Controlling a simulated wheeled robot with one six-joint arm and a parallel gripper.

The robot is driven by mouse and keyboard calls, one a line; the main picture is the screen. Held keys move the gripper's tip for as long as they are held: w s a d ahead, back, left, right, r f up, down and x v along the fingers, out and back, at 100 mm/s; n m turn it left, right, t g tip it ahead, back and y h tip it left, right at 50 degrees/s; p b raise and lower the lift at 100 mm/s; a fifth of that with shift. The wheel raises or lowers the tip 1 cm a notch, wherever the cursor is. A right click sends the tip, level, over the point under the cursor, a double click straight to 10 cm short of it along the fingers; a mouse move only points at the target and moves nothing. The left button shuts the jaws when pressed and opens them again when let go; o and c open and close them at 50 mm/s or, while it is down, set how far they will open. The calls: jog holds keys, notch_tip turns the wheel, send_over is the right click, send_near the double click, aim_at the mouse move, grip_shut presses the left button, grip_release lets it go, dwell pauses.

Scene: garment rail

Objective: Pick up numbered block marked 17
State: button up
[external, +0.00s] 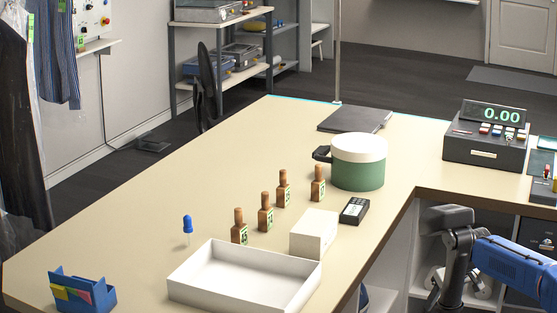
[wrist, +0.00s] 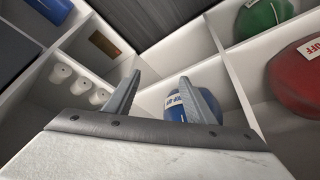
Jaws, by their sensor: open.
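Several brown wooden blocks with green number labels stand upright on the counter in the external view: a front one (external: 239,228), one behind it (external: 265,213), a third (external: 284,190) and one on the right (external: 318,184). Their numbers are too small to read surely, so I cannot tell which is 17. No numbered block can be made out in the wrist view. My gripper (wrist: 160,82) is open and empty there, above white-walled compartments. In the external view my arm is at the lower right, beside the counter and away from the blocks; its fingers do not show.
A white tray (external: 182,287), white box (external: 325,229), dark handheld device (external: 354,211) and green pot (external: 357,175) stand near the blocks. A blue pin-like item (external: 187,225) is left of them. The wrist view shows blue (wrist: 195,105), green (wrist: 262,17) and red (wrist: 299,75) bundles in compartments.

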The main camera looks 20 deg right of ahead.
notch_tip(320, 180, up, 28)
jog(key=m+g, duration=0.3)
jog(key=m, duration=1)
send_over(317, 180)
jog(key=s+d, duration=1)
jog(key=shift+w+a+r, duration=0.1)
jog(key=shift+a+r, duration=0.1)
jog(key=shift+a, duration=0.05)
jog(key=w+a+m, duration=0.1)
jog(key=w+a, duration=0.1)
jog(key=w, duration=0.1)
jog(key=w+a+m+g, duration=0.1)
jog(key=w+a+m, duration=0.1)
jog(key=w+a, duration=0.1)
jog(key=w+a+r+m, duration=0.1)
jog(key=w+a+m, duration=0.1)
jog(key=w+a, duration=0.1)
jog(key=shift+w+a+g, duration=0.25)
jog(key=shift+w+g, duration=0.15)
jog(key=shift+w, duration=0.35)
jog(key=shift+w+a+f+m, duration=0.15)
jog(key=shift+a+f+m, duration=0.15)
jog(key=shift+a, duration=0.1)
jog(key=shift+f, duration=3.6)
jog(key=c, duration=1.1)
